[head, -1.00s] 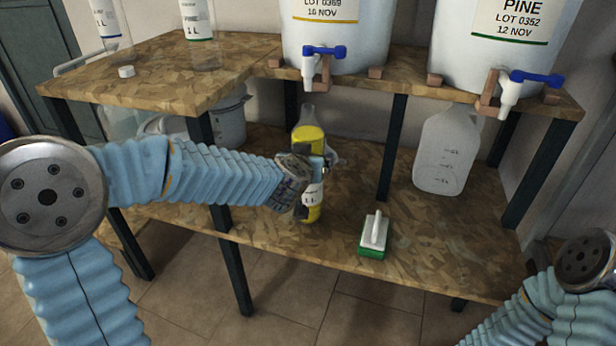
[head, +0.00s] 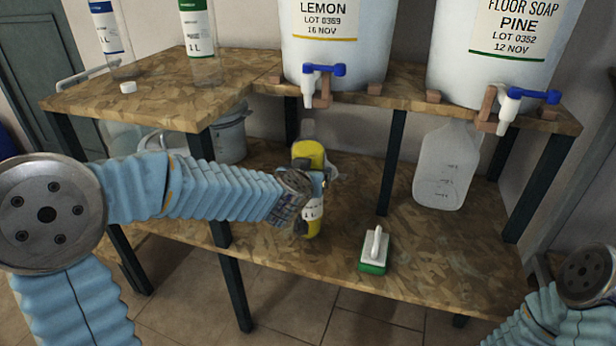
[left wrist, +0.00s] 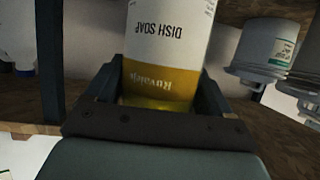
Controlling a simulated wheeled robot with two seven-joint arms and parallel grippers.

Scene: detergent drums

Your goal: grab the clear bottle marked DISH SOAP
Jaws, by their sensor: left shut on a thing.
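The clear bottle (head: 308,155) with yellow liquid stands upright on the lower shelf, left of the middle. In the left wrist view its white label (left wrist: 165,30) reads DISH SOAP, upside down, above a yellow band. My left gripper (head: 311,184) comes in from the left and is shut on the bottle's middle. In the left wrist view the jaws (left wrist: 157,92) sit on either side of the bottle. The gripper covers part of the label in the head view. Only part of my right arm shows at the lower right; its gripper is out of view.
A green and white brush (head: 375,250) lies right of the bottle, near the front edge. A translucent jug (head: 446,165) stands farther right. A grey bucket (head: 230,135) is behind left. The upper shelf (head: 160,100) holds two bottles and two tapped drums (head: 333,40).

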